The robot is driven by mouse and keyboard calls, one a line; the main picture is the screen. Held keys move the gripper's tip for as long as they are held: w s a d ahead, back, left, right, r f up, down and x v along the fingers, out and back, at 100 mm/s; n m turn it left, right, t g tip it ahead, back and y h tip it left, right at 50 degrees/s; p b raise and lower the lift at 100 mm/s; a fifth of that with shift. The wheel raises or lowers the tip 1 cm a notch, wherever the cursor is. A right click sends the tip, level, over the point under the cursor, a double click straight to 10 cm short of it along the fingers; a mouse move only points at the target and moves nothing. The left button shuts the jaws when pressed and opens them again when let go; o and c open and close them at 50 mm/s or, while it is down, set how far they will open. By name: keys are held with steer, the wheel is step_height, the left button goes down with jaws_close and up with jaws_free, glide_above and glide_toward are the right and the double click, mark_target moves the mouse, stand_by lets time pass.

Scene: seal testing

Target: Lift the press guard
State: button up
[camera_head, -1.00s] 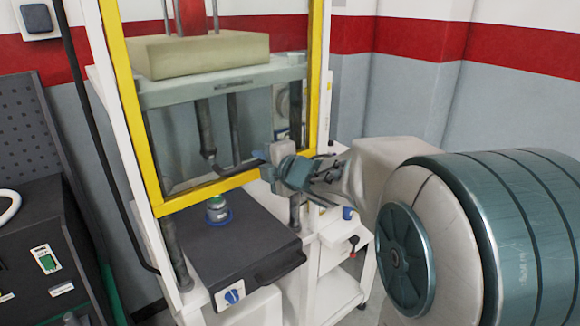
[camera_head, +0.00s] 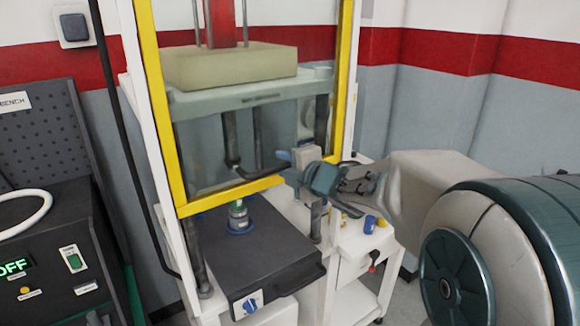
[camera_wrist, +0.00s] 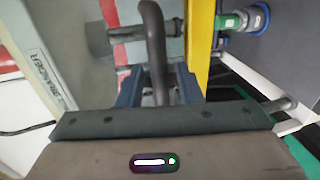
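The press guard is a clear panel in a yellow frame (camera_head: 162,110) on the front of the press; the yellow edge also shows in the wrist view (camera_wrist: 200,45). Its dark curved bar handle (camera_head: 258,172) is at the lower part of the panel. My gripper (camera_head: 298,163) is at the handle's right end, by the guard's lower right. In the wrist view the handle (camera_wrist: 154,45) runs down between my two blue fingers (camera_wrist: 158,88), with gaps visible on both sides. The gripper looks open around the bar, and contact is not visible.
Below the guard, a small green-topped vessel (camera_head: 238,215) stands on a dark box (camera_head: 255,258) with a blue knob. A pale block (camera_head: 230,68) rests on the press plate (camera_head: 240,94). A bench panel (camera_head: 60,250) reading OFF stands at left. Small blue and yellow items (camera_head: 372,224) lie at right.

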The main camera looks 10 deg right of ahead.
steer(key=v, duration=1.3)
steer(key=shift+s+b, duration=0.3)
steer(key=shift+s, duration=0.1)
steer(key=shift+d+r, duration=0.1)
steer(key=s+d+f+m+g+h, duration=0.1)
steer(key=s+d+f+m+h, duration=0.15)
steer(key=d+m+h, duration=0.4)
steer(key=s+d+f+m+g+h, duration=0.1)
steer(key=f+m+h, duration=0.25)
steer(key=m, duration=0.65)
steer(key=s+a+f+m+g+y, duration=0.3)
steer(key=s+a+f+m+g, duration=0.3)
steer(key=s+a+f+g, duration=0.2)
steer(key=s+f, duration=0.2)
steer(key=s, duration=0.2)
steer(key=shift+s+f+b, duration=0.15)
steer(key=shift+s+b, duration=0.2)
steer(key=shift+b, duration=0.05)
